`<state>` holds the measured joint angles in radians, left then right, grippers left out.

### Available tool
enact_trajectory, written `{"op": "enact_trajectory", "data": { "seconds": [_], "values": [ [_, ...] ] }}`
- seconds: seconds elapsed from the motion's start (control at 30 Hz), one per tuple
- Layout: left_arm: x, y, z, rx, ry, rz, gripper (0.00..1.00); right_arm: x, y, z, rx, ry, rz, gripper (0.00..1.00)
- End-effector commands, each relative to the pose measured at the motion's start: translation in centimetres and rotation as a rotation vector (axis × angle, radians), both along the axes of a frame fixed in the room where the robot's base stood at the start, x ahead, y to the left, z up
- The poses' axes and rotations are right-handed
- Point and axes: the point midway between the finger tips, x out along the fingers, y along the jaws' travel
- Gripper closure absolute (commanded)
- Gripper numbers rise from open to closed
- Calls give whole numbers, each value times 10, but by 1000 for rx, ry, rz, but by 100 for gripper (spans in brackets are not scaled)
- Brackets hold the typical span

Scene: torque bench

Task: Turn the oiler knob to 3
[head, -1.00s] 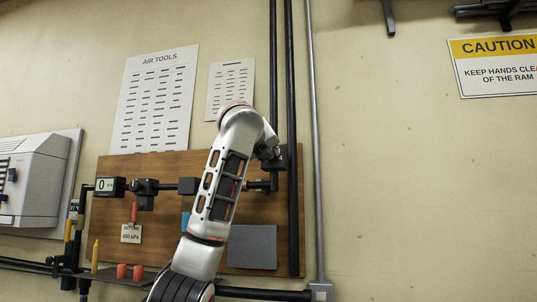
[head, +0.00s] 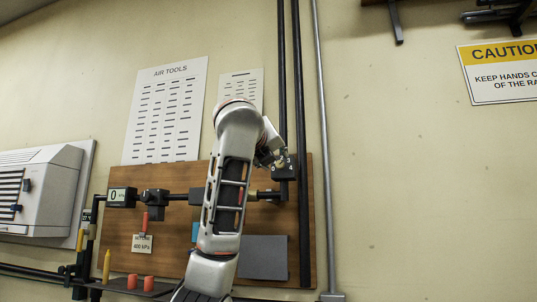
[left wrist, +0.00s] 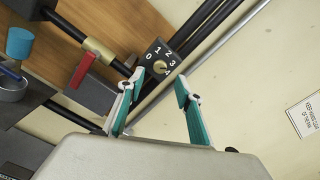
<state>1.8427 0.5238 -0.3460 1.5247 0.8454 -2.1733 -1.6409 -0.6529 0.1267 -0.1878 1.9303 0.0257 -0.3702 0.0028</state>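The oiler knob (left wrist: 160,67) is a small brass-coloured disc on a dark block with the numbers 0 to 4 around it. I cannot read which number it points at. In the head view the dark oiler block (head: 284,171) is on the pipe at the right of the wooden board. My left gripper (left wrist: 160,79) is open, its two teal-backed fingers apart on either side of the knob as seen from the wrist. I see no clear contact. In the head view my left gripper (head: 271,152) is beside the block, partly hidden by my arm. My right gripper is not in view.
A red-handled valve (left wrist: 84,69) and a blue-topped part (left wrist: 20,43) are left of the knob. A gauge reading 0 (head: 121,196) and a hanging tag (head: 142,244) are farther left on the board. Vertical pipes (head: 299,120) run close by the block.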

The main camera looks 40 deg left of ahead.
Motion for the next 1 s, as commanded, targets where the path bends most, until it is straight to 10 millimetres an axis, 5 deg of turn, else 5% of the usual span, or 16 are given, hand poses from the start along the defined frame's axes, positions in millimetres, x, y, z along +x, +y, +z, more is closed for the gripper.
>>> {"op": "enact_trajectory", "data": {
  "seconds": [0.4, 1.0],
  "values": [
    [-44, -25, 0, 1, 1, -1, 65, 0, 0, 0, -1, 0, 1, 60],
    [-47, -26, 0, -1, 1, 0, 65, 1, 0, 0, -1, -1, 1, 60]
  ]
}}
